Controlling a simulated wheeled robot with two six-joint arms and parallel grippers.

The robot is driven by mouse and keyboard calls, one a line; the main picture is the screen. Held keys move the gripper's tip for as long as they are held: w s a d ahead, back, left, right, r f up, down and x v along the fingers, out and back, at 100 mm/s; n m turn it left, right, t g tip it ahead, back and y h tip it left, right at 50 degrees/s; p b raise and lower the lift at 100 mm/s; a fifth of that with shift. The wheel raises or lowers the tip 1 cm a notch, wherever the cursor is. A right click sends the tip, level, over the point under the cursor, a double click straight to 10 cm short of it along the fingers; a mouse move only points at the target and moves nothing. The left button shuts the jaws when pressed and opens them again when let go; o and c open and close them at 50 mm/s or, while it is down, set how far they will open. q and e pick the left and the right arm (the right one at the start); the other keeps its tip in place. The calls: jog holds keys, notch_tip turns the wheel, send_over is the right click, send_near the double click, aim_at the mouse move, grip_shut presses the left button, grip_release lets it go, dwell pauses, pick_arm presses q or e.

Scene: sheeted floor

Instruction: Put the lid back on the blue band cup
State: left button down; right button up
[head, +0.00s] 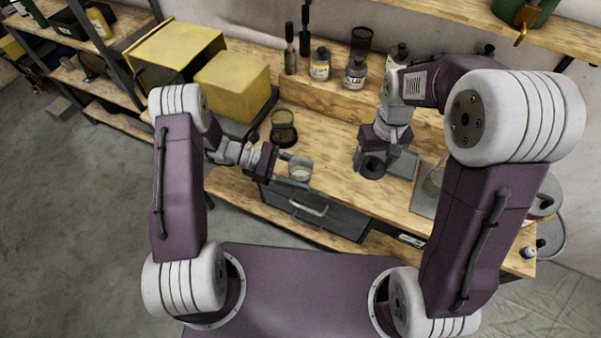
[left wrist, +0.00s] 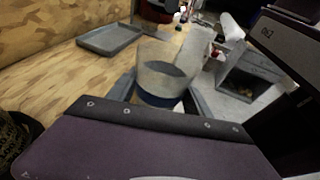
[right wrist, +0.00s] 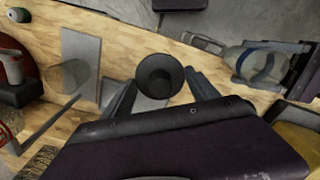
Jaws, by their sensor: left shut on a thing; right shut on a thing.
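The blue band cup (head: 299,172) is a clear, open-topped cup in my left gripper (head: 296,176), held near the front edge of the bench. Its blue band (left wrist: 157,98) shows low on it in the left wrist view, and the cup also shows sideways in the right wrist view (right wrist: 250,64). My right gripper (head: 375,158) is shut on the dark round lid (head: 372,165), which shows from its hollow side in the right wrist view (right wrist: 160,75). The lid is apart from the cup, to its right in the head view.
Another clear vessel (head: 434,182) stands at the right. A grey drawer (head: 318,212) is below the front edge.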

jog(key=w+a+r+n, duration=0.2)
jog(key=a+r+n, duration=0.25)
jog(key=a, duration=0.75)
jog(key=n, duration=0.1)
send_near(300, 159)
jog(key=s+r, duration=0.2)
jog(key=s, duration=0.1)
jog(key=shift+s+d+f, duration=0.1)
jog(key=shift+d+f, duration=0.05)
jog(key=shift+d, duration=0.05)
jog(key=shift+f, duration=0.15)
jog(key=shift+f, duration=1.9)
jog(key=shift+f, duration=0.85)
jog(key=shift+f, duration=0.6)
